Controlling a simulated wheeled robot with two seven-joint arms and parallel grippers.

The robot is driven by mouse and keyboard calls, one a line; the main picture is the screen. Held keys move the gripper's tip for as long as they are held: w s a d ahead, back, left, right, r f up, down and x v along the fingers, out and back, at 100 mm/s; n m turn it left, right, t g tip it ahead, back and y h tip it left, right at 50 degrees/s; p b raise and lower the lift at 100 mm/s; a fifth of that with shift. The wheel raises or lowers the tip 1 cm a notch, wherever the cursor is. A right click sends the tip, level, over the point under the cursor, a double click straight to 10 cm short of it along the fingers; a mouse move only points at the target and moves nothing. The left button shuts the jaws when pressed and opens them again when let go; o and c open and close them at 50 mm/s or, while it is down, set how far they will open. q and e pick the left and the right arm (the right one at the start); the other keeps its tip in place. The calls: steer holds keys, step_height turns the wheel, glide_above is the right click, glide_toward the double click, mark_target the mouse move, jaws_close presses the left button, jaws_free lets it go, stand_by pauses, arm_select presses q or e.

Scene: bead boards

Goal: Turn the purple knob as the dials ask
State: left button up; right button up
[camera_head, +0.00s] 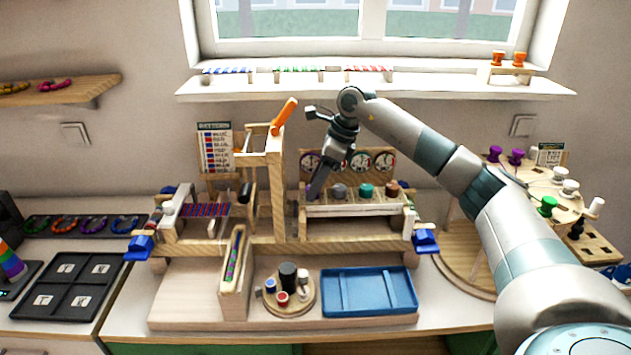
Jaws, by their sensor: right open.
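A row of knobs stands on the wooden bead board: a grey knob (339,191), a teal knob (366,191) and a brown knob (391,188). At the row's left end a sliver of the purple knob (309,188) shows; my gripper hides most of it. Behind the row is a panel of round dials (384,161); their needles are too small to read. My right gripper (315,191) points down at the purple knob. It is open; I cannot tell whether its fingers touch the knob. My left gripper is not in view.
An orange lever (284,116) on a wooden post stands left of my right arm. A blue tray (369,291) and a round stand with small pots (288,296) lie in front. A pattern card (215,147) stands behind. A round stand with knobs is at the right.

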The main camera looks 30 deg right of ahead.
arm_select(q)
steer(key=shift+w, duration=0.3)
arm_select(e)
steer(key=shift+f, duration=0.15)
steer(key=c, duration=1)
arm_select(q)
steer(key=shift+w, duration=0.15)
arm_select(e)
steer(key=shift+c, duration=0.2)
steer(key=shift+m, duration=0.3)
steer(key=shift+a+t, duration=0.1)
steer(key=shift+t, duration=0.2)
steer(key=shift+m+b, duration=0.35)
steer(key=shift+m, duration=0.05)
steer(key=m+h+b, duration=0.1)
steer(key=m, duration=0.1)
steer(key=m+t+h, duration=0.1)
steer(key=m, duration=0.2)
steer(key=shift+a+b, duration=0.15)
steer(key=shift+b, duration=0.25)
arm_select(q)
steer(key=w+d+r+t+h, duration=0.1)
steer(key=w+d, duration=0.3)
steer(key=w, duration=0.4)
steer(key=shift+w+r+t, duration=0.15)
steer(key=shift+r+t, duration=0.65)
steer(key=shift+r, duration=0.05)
arm_select(e)
steer(key=shift+m, duration=0.4)
